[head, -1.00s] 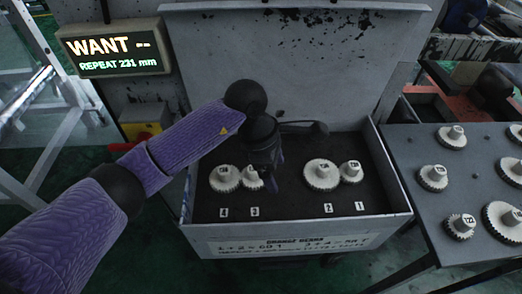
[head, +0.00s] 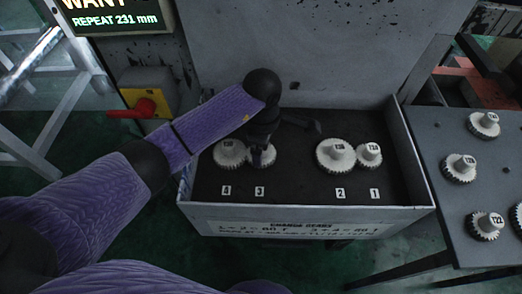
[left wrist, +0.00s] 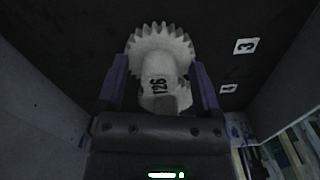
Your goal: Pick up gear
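Several white toothed gears with raised hubs stand in a dark-lined grey box (head: 420,205). The gear by tag 3 (head: 268,158) is partly hidden by my left gripper (head: 262,152), which points down over it. The gear by tag 4 (head: 228,153) is close on its left. The gears by tag 2 (head: 335,155) and tag 1 (head: 369,155) stand to the right. In the left wrist view, a white gear (left wrist: 160,45) lies between my two spread purple fingers (left wrist: 160,85), with gaps beside its hub, marked about 126.
The raised lid (head: 300,55) stands behind the box. A grey table (head: 440,205) on the right holds more gears (head: 459,167). A lit sign (head: 115,17) reads "REPEAT 231 mm". A yellow box with a red handle (head: 145,105) stands behind on the left.

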